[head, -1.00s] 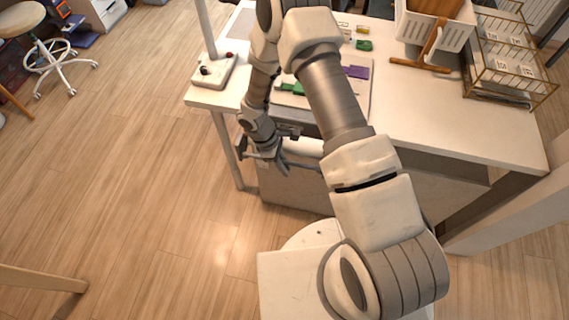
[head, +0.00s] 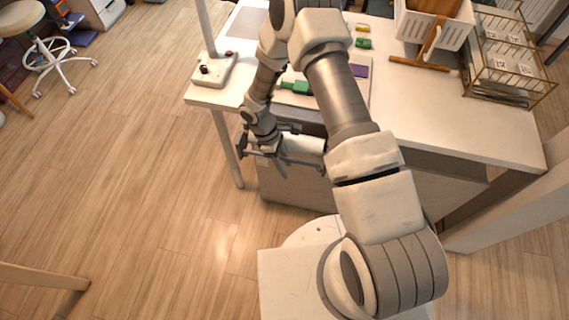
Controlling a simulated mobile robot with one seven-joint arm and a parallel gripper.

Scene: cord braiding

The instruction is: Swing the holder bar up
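A thin grey bar (head: 305,163), which looks like the holder bar, runs sideways at the table's front edge, just below a white roll-like piece (head: 303,145). My gripper (head: 281,168) is at the left part of this bar, pointing down in front of the table edge. Its fingers are small and dark here. I cannot tell whether they are closed around the bar or only beside it. My own arm hides part of the table behind the gripper.
The white table (head: 450,125) carries a green block (head: 295,87), a purple block (head: 358,71), a white control box (head: 213,69) with a post, a white basket (head: 432,28) and a wire rack (head: 508,60).

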